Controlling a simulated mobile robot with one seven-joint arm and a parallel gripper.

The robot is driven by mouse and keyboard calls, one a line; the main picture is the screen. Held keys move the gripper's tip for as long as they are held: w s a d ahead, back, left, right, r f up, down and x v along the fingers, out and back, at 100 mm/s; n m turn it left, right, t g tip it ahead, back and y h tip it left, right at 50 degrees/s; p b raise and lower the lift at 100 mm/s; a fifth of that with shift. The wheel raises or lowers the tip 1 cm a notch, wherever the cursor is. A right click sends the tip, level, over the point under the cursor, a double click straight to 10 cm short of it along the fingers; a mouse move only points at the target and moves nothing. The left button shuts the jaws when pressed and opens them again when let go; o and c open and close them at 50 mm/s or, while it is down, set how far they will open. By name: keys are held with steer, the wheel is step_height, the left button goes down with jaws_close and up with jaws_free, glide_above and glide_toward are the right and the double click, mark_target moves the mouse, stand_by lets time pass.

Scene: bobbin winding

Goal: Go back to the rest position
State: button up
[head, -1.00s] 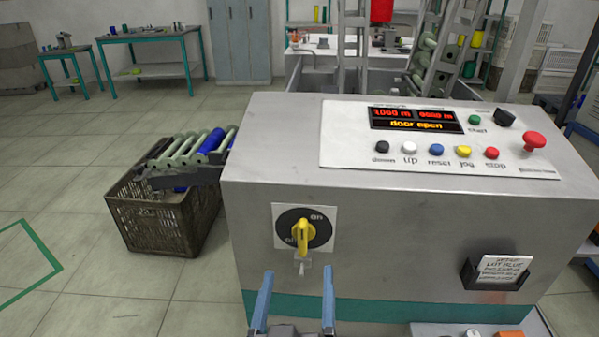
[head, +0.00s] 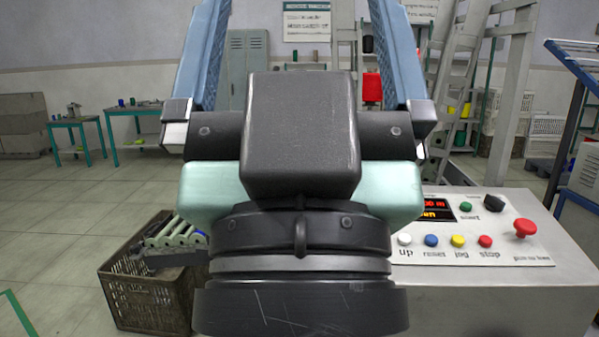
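My gripper (head: 303,30) fills the middle of the head view, close to the camera, its two blue fingers pointing up. The fingers stand wide apart with nothing between them; their tips run out of the top edge. The machine's control panel (head: 500,252) is to the right, partly hidden behind my gripper. Its display is only partly visible. The front of the machine with the yellow switch is not visible now.
A brown crate (head: 150,300) with several bobbins stands on the floor at the left, partly hidden by my gripper. Green-legged tables (head: 75,122) and a grey locker (head: 248,65) stand at the back.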

step_height(320, 180, up, 17)
steer(key=p, duration=1.5)
steer(key=shift+r+p, duration=0.15)
steer(key=shift+p, duration=0.2)
